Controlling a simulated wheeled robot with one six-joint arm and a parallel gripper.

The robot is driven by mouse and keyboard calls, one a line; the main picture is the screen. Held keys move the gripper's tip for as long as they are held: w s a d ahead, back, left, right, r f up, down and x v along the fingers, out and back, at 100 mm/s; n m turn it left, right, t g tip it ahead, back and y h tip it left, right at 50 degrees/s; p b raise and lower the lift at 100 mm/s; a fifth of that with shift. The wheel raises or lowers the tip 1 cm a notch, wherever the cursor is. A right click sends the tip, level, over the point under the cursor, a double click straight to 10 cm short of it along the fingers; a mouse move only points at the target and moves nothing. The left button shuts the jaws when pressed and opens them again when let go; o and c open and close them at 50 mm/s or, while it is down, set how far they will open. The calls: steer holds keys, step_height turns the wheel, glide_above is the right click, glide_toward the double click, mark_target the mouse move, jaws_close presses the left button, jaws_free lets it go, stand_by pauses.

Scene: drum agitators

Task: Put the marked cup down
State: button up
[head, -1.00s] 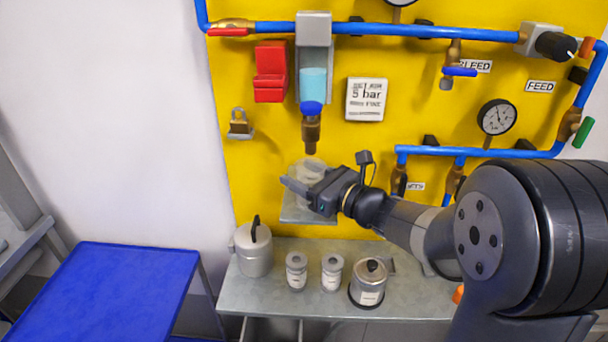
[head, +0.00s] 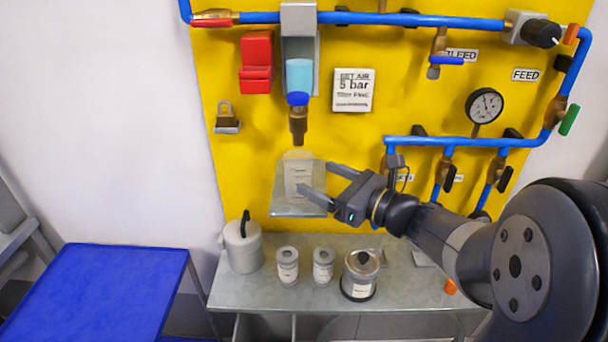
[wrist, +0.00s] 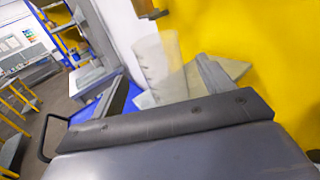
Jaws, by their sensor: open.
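The marked cup (head: 297,174), clear with graduation lines, stands upright on a small grey shelf (head: 284,208) on the yellow panel, below a brass nozzle (head: 298,125). In the wrist view the cup (wrist: 160,66) is beyond and between my two fingers. My gripper (head: 328,180) is open, to the right of the cup, with its fingers pointing left towards it. The fingers look apart from the cup, though the lower fingertip overlaps its edge in the head view.
Below is a grey bench (head: 330,300) with a lidded pot (head: 242,246), two small labelled jars (head: 287,266) and a lidded canister (head: 360,275). Blue pipes (head: 450,144) and a gauge (head: 484,106) are at right. A blue table (head: 100,290) at left is clear.

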steer(key=shift+v, duration=2)
